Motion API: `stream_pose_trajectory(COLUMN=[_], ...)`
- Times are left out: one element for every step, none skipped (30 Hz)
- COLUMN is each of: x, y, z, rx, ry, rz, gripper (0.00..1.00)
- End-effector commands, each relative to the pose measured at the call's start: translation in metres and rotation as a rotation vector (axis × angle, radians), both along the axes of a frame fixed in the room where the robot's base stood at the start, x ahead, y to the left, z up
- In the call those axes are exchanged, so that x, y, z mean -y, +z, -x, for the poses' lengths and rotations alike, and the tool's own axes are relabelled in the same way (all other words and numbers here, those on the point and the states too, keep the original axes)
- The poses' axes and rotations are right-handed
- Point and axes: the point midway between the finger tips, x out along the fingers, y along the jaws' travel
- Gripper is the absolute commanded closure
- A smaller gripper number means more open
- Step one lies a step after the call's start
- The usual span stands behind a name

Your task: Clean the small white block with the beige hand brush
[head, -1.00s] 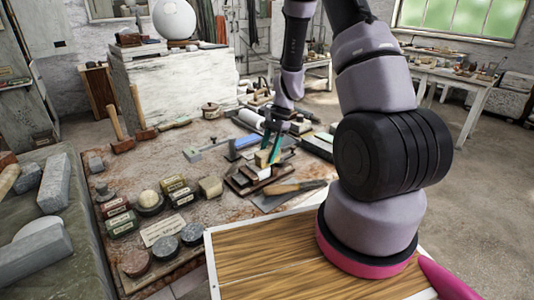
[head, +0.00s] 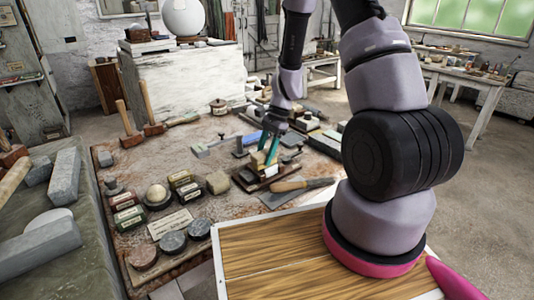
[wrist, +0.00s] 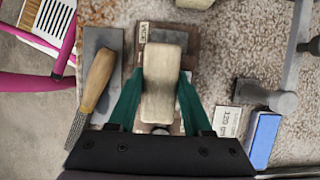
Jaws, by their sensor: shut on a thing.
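The beige hand brush (wrist: 162,82) is a rounded oblong between the green fingers of my gripper (wrist: 160,100) in the wrist view. My gripper is shut on it. In the head view my gripper (head: 268,150) is over the dark wooden boards on the stone table, with the brush (head: 260,158) tilted between its fingers. A small white block (head: 268,171) shows just below the brush, on the dark wooden board (head: 248,181). The brush and fingers hide most of the block, so I cannot tell whether the two touch.
A wooden-handled rasp (head: 290,185) lies on a grey slab to the right. A beige lump (head: 218,182), small labelled boxes and round tins stand to the left and front. A blue block (wrist: 262,135) and a label card (wrist: 227,122) lie close by.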

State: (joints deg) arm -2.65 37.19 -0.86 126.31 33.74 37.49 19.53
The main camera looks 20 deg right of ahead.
Motion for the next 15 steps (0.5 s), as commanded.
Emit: stream_pose_trajectory(x=[0.000, 0.000, 0.001, 0.001, 0.002, 0.004, 0.006, 0.008, 0.010, 0.012, 0.014, 0.017, 0.018, 0.019, 0.020], y=[0.000, 0.000, 0.000, 0.000, 0.000, 0.000, 0.000, 0.000, 0.000, 0.001, 0.001, 0.001, 0.001, 0.001, 0.001], z=[0.000, 0.000, 0.000, -0.001, -0.001, -0.002, -0.002, -0.003, -0.004, -0.005, -0.006, -0.007, -0.007, -0.008, -0.008], rx=[0.000, 0.000, 0.000, 0.000, 0.000, 0.000, 0.000, 0.000, -0.001, -0.001, -0.001, -0.001, -0.001, -0.001, -0.001], ry=[0.000, 0.000, 0.000, -0.001, -0.001, -0.001, -0.002, -0.002, -0.002, -0.002, -0.002, -0.002, -0.002, -0.002, -0.002], rz=[0.000, 0.000, 0.000, 0.000, 0.000, 0.000, 0.000, -0.001, -0.001, -0.001, 0.000, 0.000, 0.000, 0.000, -0.001], gripper=[0.95, 0.95, 0.95, 0.95, 0.95, 0.95, 0.95, 0.95, 0.95, 0.95, 0.95, 0.95, 0.95, 0.95, 0.95])
